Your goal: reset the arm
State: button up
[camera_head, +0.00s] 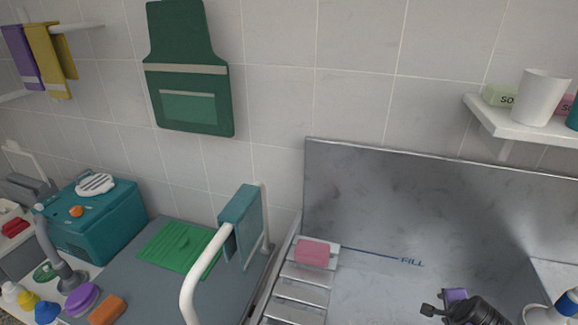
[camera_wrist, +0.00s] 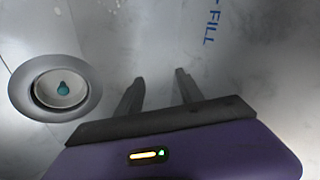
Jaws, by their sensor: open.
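My gripper (camera_wrist: 160,82) is open in the wrist view, with two dark fingers apart and nothing between them. Behind the fingers is its purple body with a small lit indicator. Beyond them lies the grey metal surface of the basin (camera_head: 365,290). Part of my dark and purple arm end shows at the lower right of the head view, over the basin; its fingers are hard to make out there. The blue FILL mark (camera_head: 412,262) is on the basin's back side, and it also shows in the wrist view (camera_wrist: 210,28).
A round fitting with a teal drop (camera_wrist: 60,88) is left of my fingers. A pink block (camera_head: 313,252) sits on the slatted rack (camera_head: 300,292). A white cup (camera_head: 541,97) stands on the wall shelf (camera_head: 500,122). A teal box (camera_head: 95,222) and green mat (camera_head: 178,250) are left.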

jog(key=s+d+r+n+t+h, duration=0.1)
jog(key=d+r+n+t+h, duration=0.2)
jog(key=d+r, duration=0.6)
jog(key=s+a+r+n+t+h, duration=0.1)
jog(key=s+a+r+n+t, duration=0.15)
jog(key=r+n, duration=0.35)
jog(key=s+a+r+n+t+h, duration=0.1)
jog(key=s+r+n+t, duration=0.1)
jog(key=r+n+t, duration=0.35)
jog(key=s+a+r+n+y, duration=0.1)
jog(key=s+a+n+y, duration=0.65)
jog(key=s+a, duration=1.05)
jog(key=s+a+f+m+g, duration=0.1)
jog(key=s+a, duration=0.3)
jog(key=s, duration=0.4)
jog(key=s+a+f+m+g, duration=0.1)
jog(key=s+a+m+g, duration=0.1)
jog(key=s+a, duration=0.3)
jog(key=s+y, duration=0.1)
jog(key=s, duration=0.2)
jog(key=shift+s+a+f, duration=0.3)
jog(key=shift+s+f, duration=0.05)
jog(key=shift+f, duration=0.05)
